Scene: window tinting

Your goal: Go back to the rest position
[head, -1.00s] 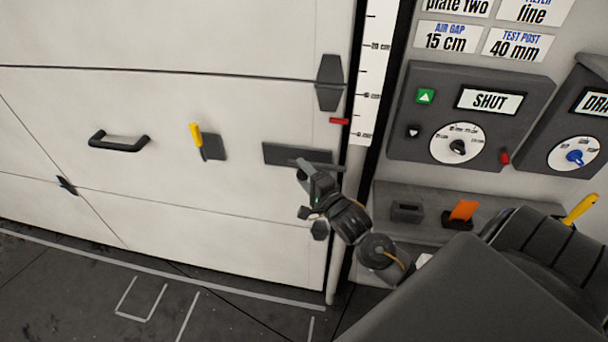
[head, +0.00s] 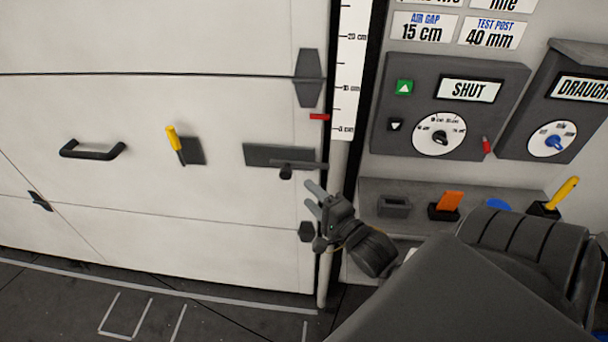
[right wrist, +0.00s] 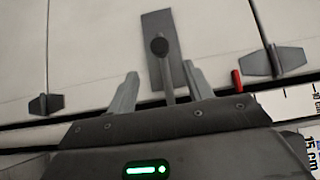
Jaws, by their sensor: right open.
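My right gripper (head: 314,198) is open and empty in the head view. It hangs just below and to the right of a lever handle (head: 300,165) on a dark plate (head: 262,155) near the edge of a white panelled door (head: 110,110). The lever lies level. In the right wrist view the two fingers (right wrist: 160,92) stand apart, and the lever (right wrist: 163,75) shows between them, beyond the tips. No contact between fingers and lever shows in the head view. My left gripper is not in view.
A control box (head: 440,105) reading SHUT is on the right wall. Below it a shelf (head: 470,190) holds an orange piece (head: 448,202) and a yellow-handled tool (head: 563,192). A black pull handle (head: 92,152) and a yellow lever (head: 174,142) are on the door. A red marker (head: 319,117) sits by the scale.

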